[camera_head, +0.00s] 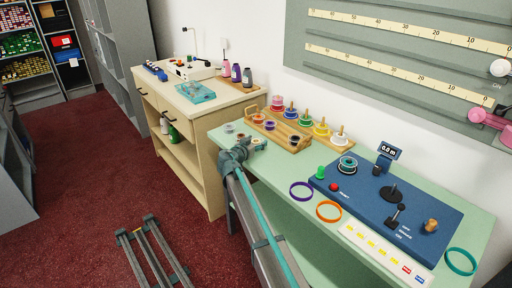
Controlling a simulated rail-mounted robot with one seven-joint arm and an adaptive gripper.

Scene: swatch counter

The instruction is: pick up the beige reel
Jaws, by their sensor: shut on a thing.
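My gripper (244,146) is at the left end of the pale green counter (262,160), low over its top. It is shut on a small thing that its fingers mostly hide. A small beige round piece (256,140) shows right at the fingertips; it looks like the beige reel, though little of it is visible. I cannot tell whether it is clear of the counter.
A wooden rack (283,136) with several coloured reels stands right of my gripper. A blue measuring device (375,200) fills the counter's right side. Purple (300,190) and orange (329,211) rings lie in front. A wooden cabinet (188,123) stands to the left.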

